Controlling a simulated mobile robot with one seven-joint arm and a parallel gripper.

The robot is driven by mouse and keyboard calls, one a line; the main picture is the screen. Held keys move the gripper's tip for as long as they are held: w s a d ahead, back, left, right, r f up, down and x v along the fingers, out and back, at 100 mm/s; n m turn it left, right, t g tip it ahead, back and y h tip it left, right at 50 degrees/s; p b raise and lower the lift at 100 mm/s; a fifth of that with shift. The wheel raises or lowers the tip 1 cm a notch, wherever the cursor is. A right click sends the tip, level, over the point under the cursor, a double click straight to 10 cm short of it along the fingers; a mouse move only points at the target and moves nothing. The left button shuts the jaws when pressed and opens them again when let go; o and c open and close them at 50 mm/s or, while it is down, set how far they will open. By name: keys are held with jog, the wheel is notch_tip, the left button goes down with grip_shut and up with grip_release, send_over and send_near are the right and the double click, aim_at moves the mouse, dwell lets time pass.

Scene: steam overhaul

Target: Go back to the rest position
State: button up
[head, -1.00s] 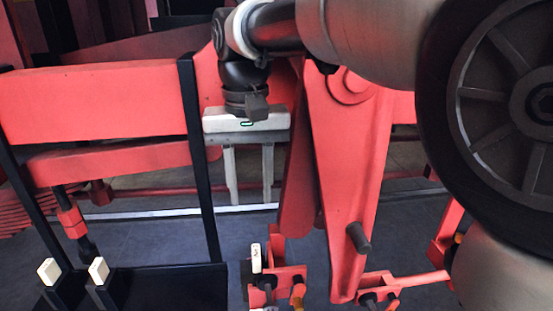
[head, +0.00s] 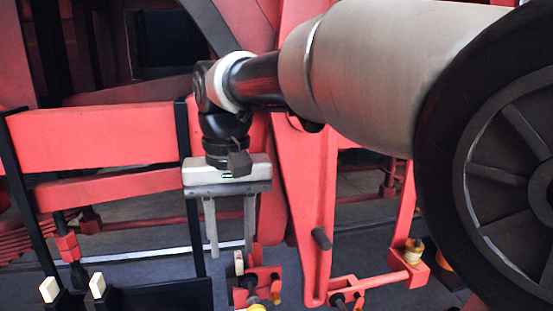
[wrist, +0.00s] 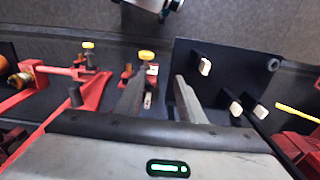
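My gripper (head: 230,248) hangs from my arm with its two grey fingers pointing down and held apart. Nothing shows between them. In the wrist view my gripper (wrist: 157,88) also shows its fingers apart and empty. It hangs in front of the red beams, above a small red fixture (head: 262,277) with a pale block (head: 239,263). I cannot tell the exact height between the fingertips and that fixture.
A black panel (head: 165,295) with white-capped pegs (head: 97,285) stands at lower left. A red slanted link (head: 312,200) with a dark pin is right of my gripper. Red linkage with a yellow-topped fitting (head: 413,251) lies further right. Grey floor shows below.

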jog(key=s+d+m+t+p, duration=0.1)
jog(key=s+d, duration=0.4)
jog(key=d, duration=0.6)
jog(key=s+d+m+t+p, duration=0.1)
jog(key=s+d+t+p, duration=0.2)
jog(key=d, duration=0.8)
jog(key=s+t, duration=0.1)
jog(key=s, duration=0.1)
jog(key=shift+s+f+m, duration=0.3)
jog(key=shift+s, duration=0.1)
